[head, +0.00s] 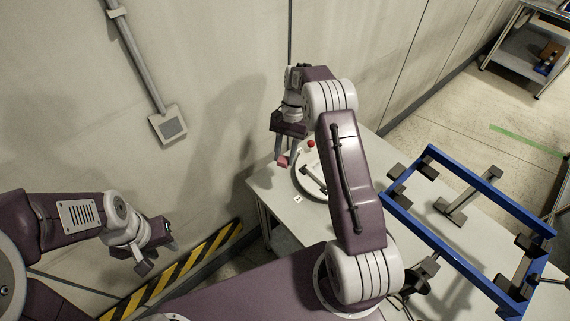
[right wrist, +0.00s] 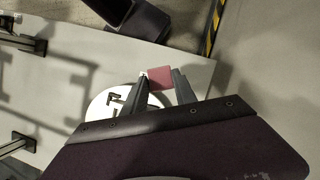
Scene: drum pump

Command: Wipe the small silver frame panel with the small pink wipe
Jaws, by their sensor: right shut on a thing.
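My right gripper (head: 282,152) is above the near-left part of the table, with its fingers pointing down. It is shut on a small pink wipe (head: 283,161). In the right wrist view the pink wipe (right wrist: 160,78) is pinched between the two fingertips, beside the edge of a round white plate (right wrist: 104,108). My left gripper (head: 158,257) is low at the left, off the table, with its fingers apart and empty. I cannot make out a small silver frame panel for certain; my right arm covers part of the table.
A blue frame (head: 470,177) with dark brackets stands on the right of the grey table (head: 262,185). A red knob (head: 311,143) is near the round plate. A wall with a conduit box (head: 170,127) stands behind. A shelf cart (head: 522,60) is far right.

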